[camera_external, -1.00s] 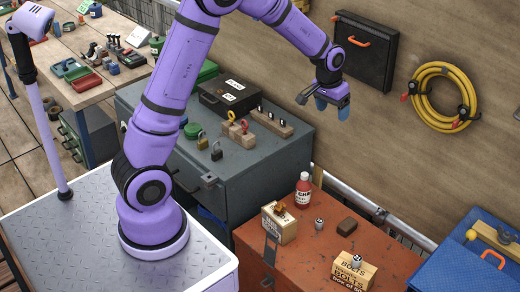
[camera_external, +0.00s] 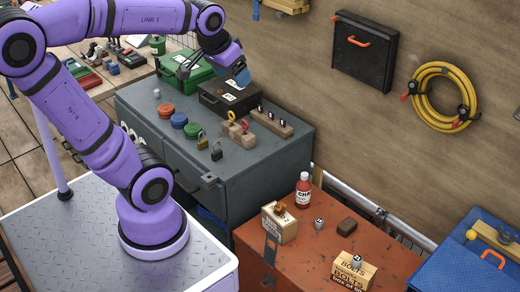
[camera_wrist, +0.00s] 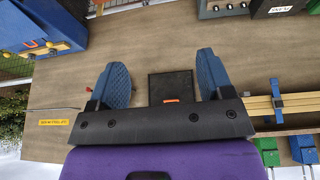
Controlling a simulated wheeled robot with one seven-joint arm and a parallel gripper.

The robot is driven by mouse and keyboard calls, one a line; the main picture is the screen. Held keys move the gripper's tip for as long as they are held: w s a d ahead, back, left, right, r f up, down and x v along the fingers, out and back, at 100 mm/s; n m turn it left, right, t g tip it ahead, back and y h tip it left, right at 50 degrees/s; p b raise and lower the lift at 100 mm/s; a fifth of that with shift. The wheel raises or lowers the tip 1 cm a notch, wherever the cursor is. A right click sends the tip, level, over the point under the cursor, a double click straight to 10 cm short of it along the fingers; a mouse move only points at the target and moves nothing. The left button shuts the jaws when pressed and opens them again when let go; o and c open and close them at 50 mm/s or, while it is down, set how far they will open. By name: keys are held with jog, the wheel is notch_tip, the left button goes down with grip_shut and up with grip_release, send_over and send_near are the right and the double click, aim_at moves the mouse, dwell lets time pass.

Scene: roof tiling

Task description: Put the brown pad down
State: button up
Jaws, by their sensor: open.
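A small dark brown pad (camera_external: 347,226) lies flat on top of the orange-red chest, apart from the things around it. It does not show in the wrist view. My gripper (camera_external: 241,76) is raised above the black case on the grey cabinet, well to the left of the pad and higher. In the wrist view my gripper (camera_wrist: 163,78) has its two blue finger pads wide apart with nothing between them; the plank wall is beyond.
On the orange-red chest (camera_external: 325,268) stand a red bottle (camera_external: 303,192), a small box (camera_external: 279,224), a bolts box (camera_external: 352,272) and small dice-like pieces. The grey cabinet (camera_external: 250,185) holds padlocks, coloured discs and the black case (camera_external: 228,97). A yellow hose (camera_external: 420,72) hangs on the wall.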

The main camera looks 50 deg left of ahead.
jog(key=s+a, duration=0.1)
jog(key=s, duration=0.6)
jog(key=shift+s+f+t, duration=0.3)
jog(key=shift+f, duration=0.05)
dwell(0.7)
